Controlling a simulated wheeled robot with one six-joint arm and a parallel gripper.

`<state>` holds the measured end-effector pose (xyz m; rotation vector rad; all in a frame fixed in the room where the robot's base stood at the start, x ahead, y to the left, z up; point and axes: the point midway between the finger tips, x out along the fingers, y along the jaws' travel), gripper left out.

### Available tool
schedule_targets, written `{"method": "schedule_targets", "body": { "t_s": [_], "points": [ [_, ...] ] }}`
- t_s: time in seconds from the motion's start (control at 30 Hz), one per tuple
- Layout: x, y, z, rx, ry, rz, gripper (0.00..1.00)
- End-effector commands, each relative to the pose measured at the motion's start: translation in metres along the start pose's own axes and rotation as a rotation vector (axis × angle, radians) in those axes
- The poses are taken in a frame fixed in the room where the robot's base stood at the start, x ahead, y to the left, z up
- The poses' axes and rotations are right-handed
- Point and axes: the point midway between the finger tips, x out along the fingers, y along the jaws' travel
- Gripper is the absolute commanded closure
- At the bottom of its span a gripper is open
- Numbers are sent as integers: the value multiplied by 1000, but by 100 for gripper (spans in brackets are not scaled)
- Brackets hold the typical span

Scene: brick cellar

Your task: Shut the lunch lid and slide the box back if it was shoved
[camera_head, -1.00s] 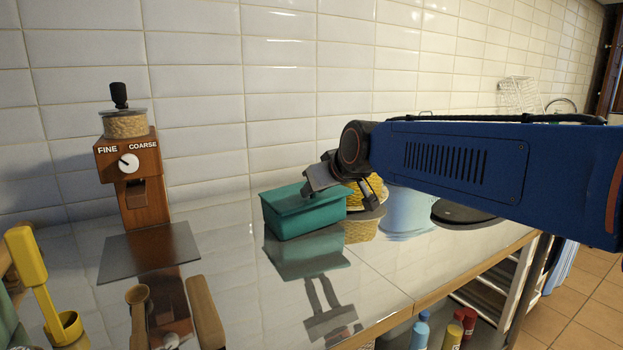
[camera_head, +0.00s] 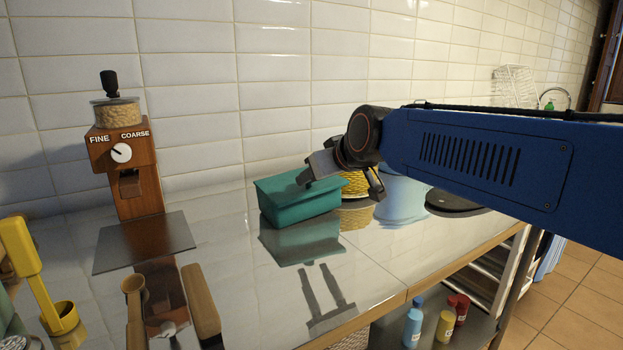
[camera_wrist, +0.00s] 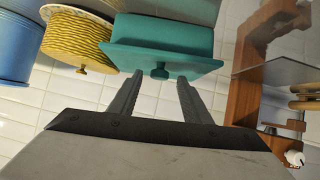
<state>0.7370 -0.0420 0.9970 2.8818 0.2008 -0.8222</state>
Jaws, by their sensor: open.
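The teal lunch box (camera_head: 300,208) stands on the shiny counter near the tiled wall. Its flat lid (camera_head: 283,184) lies across the top and looks shut. In the wrist view the box (camera_wrist: 165,32) hangs at the top of the picture, with the lid (camera_wrist: 125,57) and its small knob (camera_wrist: 159,72) facing my gripper (camera_wrist: 160,84). The two fingers are open and empty, one to each side of the knob in that view. In the head view my gripper (camera_head: 345,180) is over the box's right end. Contact with the lid cannot be told.
A dark round plate (camera_head: 452,203) lies farther right. A wooden grinder (camera_head: 137,175) stands left. The counter in front of the box is clear to its edge.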

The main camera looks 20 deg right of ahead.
Motion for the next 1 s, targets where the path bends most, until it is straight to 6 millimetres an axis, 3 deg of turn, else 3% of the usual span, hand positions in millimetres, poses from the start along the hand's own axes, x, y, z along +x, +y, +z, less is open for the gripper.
{"method": "schedule_targets", "body": {
  "t_s": [0.4,0.6,0.8,1.0],
  "points": [
    [-84,0,0,1,3,1,56],
    [-116,1,0,1,1,2,56],
    [-134,0,0,1,0,1,56],
    [-138,0,1,1,-1,0,56]
  ]
}}
